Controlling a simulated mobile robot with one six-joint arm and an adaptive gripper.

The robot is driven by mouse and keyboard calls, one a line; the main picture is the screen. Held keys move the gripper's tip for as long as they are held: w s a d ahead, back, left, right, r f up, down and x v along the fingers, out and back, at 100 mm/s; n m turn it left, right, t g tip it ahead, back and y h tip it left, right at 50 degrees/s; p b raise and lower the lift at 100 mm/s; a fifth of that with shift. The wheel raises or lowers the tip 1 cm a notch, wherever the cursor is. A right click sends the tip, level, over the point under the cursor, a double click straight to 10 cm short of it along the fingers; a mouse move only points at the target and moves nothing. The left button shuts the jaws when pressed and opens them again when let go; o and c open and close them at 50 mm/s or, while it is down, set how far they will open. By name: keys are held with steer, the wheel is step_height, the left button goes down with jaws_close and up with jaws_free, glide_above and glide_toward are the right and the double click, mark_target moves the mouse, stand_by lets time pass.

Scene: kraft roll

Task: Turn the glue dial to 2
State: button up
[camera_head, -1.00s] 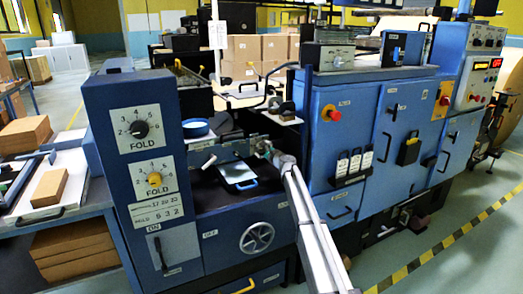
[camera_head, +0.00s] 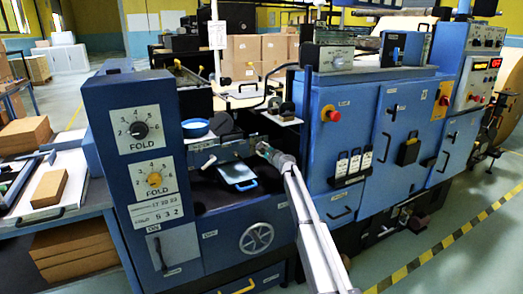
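My arm reaches up from the bottom right, and my gripper (camera_head: 262,149) is over the machine's recessed middle bay, by the grey bar there. Its fingers are too small to tell whether they are open or shut. No dial can be read as glue. The left blue panel has a black-knobbed dial (camera_head: 140,130) and a yellow-knobbed dial (camera_head: 154,179), both labelled FOLD and numbered. A small knob with a scale (camera_head: 338,61) sits on the grey box at the top; its label is too small to read. My gripper is apart from all three.
A blue-rimmed tray (camera_head: 238,176) lies in the bay below and left of my gripper. A blue bowl (camera_head: 195,128) stands behind it. A grey handwheel (camera_head: 257,238) is on the front. A red button (camera_head: 332,113) and blue cabinets (camera_head: 350,105) stand to the right.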

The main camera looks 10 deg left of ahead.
steer(key=shift+a+n, duration=0.1)
steer(key=shift+n, duration=0.3)
steer(key=o, duration=1.2)
steer(key=shift+s, duration=0.1)
steer(key=v, duration=1.1)
steer(key=shift+s+d, duration=0.3)
